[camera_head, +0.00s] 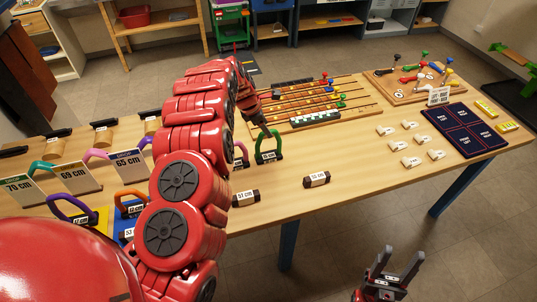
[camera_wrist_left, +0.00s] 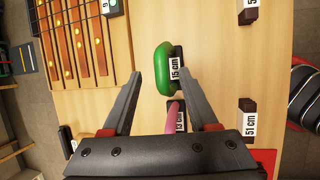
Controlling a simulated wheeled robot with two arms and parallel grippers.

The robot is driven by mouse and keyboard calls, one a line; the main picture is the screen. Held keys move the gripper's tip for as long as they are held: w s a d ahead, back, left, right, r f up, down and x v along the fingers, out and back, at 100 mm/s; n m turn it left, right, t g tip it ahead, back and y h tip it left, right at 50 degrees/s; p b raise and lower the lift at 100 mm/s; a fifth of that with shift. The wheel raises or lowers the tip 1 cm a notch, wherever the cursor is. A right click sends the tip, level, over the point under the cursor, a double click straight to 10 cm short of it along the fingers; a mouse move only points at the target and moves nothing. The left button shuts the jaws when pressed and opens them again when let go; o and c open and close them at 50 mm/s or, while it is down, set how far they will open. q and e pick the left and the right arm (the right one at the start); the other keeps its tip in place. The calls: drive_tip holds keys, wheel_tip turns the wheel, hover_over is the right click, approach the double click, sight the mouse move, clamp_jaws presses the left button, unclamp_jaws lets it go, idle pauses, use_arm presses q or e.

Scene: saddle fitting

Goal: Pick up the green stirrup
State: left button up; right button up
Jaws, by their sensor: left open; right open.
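The green stirrup (camera_head: 268,140) stands upright on the table, with a dark base bearing a white label. In the left wrist view it is a green loop (camera_wrist_left: 163,66) labelled 15 cm. My left gripper (camera_head: 266,130) is just above it in the head view. In the left wrist view the open fingers (camera_wrist_left: 162,76) lie either side of its near part, and nothing is gripped; whether they touch it cannot be told. My right gripper (camera_head: 381,275) is open and empty, low in the head view, off the table's front edge.
A pink stirrup (camera_wrist_left: 172,112) stands close by, partly hidden by my gripper. A board with beaded rods (camera_head: 325,102) lies behind the green stirrup. Labelled blocks (camera_head: 316,179) lie in front. Other stirrups, one purple (camera_head: 78,209), stand at the left.

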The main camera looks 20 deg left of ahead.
use_arm(q)
drive_tip(key=shift+w+d+f+p, duration=0.1)
drive_tip(key=shift+d+f+p, duration=0.05)
drive_tip(key=shift+f+p, duration=0.3)
drive_tip(key=p+x, duration=0.1)
drive_tip(key=x, duration=0.1)
drive_tip(key=shift+w+f, duration=0.15)
drive_tip(key=shift+f, duration=0.1)
drive_tip(key=shift+w+d+f, duration=0.1)
drive_tip(key=shift+d+f, duration=0.05)
drive_tip(key=shift+f, duration=0.3)
clamp_jaws()
idle(0.7)
